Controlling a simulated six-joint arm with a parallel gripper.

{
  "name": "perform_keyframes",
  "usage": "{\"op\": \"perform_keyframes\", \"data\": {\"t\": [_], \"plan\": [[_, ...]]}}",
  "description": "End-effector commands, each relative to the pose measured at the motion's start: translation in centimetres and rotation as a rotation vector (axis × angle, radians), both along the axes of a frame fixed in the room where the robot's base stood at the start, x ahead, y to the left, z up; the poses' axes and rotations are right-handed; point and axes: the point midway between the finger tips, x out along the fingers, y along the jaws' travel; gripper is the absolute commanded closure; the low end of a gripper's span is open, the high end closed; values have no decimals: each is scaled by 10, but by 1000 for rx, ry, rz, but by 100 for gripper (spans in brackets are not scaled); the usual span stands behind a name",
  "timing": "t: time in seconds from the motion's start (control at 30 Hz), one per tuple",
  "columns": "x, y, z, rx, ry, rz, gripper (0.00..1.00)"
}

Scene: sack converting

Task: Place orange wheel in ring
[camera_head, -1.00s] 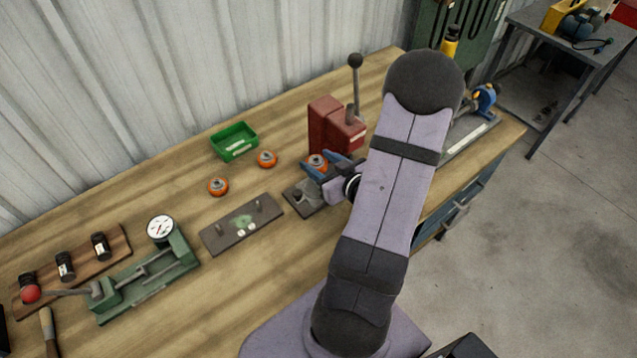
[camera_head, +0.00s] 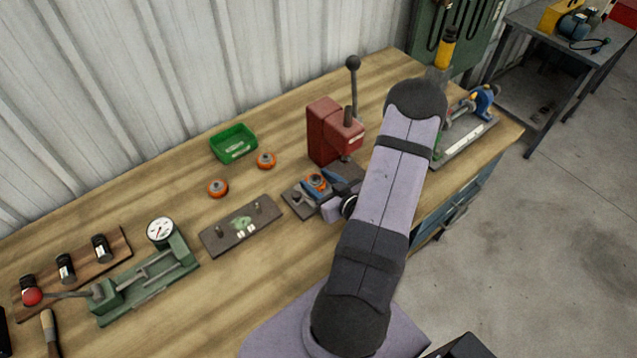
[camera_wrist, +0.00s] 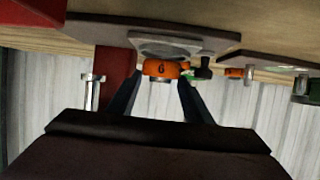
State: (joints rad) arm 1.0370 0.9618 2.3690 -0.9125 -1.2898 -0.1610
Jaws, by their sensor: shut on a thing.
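My gripper (camera_head: 322,184) is shut on an orange wheel (camera_head: 317,181), with one blue finger on each side of it. The wheel is over the dark base plate (camera_head: 296,201) in front of the red press. In the wrist view the orange wheel (camera_wrist: 161,69) sits between the fingertips, right against a light grey ring piece (camera_wrist: 178,45) on the plate. That view is turned upside down. The ring is mostly hidden in the head view, and I cannot tell whether the wheel is inside it or just above it. The wheel looks about level.
The red press (camera_head: 325,130) with its lever stands close behind my gripper. Two more orange wheels (camera_head: 266,160) (camera_head: 218,187) lie near a green tray (camera_head: 233,143). A dark plate with pegs (camera_head: 240,226) is to the left.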

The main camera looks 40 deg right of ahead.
Motion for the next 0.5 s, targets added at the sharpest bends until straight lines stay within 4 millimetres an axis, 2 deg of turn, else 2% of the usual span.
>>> {"op": "perform_keyframes", "data": {"t": [0.17, 0.5], "plan": [[0, 0, -11, 0, -1, -1, 81], [0, 0, -13, -1, -2, -1, 81]]}}
